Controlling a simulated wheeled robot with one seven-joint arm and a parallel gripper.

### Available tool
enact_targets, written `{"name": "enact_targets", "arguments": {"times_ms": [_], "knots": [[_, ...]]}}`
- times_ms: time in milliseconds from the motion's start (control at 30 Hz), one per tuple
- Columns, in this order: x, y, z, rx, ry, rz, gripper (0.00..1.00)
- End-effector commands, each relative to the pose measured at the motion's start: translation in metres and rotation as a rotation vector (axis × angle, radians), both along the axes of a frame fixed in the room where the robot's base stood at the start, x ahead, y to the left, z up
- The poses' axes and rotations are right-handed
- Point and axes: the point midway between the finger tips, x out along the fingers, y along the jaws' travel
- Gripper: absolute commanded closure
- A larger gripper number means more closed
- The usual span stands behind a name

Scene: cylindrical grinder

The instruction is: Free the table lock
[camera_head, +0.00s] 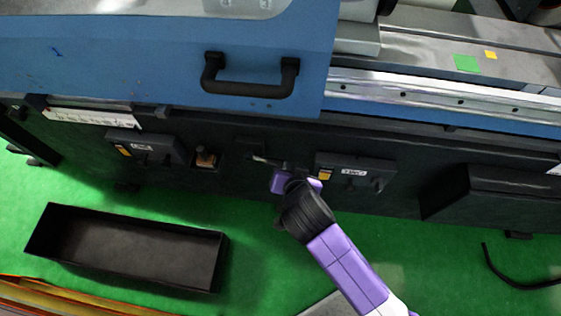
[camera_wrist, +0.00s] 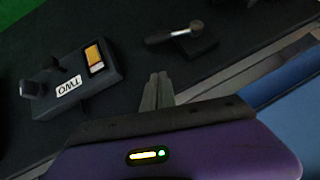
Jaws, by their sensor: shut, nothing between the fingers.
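A small dark lever with a metal pivot knob (camera_wrist: 197,26) sits on a black mount in the wrist view. It looks like the table lock, but no label on it is readable. My gripper (camera_head: 258,159) is in front of that panel, right of the knob and left of a control box marked TWO (camera_head: 355,172). In the wrist view its fingers (camera_wrist: 157,90) are together and empty, apart from both the lever and the box (camera_wrist: 75,78).
Another labelled control box (camera_head: 148,150) is at the left of the panel. A blue door with a black handle (camera_head: 250,75) is above. A black open tray (camera_head: 125,250) lies on the green floor at the lower left. A dark box (camera_head: 490,193) juts out at right.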

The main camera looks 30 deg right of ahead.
Motion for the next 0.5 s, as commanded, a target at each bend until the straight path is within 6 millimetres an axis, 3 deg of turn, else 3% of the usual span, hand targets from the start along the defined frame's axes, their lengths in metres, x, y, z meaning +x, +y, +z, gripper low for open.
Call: {"name": "enact_targets", "arguments": {"times_ms": [500], "knots": [[0.059,-0.022,-0.058,-0.001,0.002,0.0,1.0]]}}
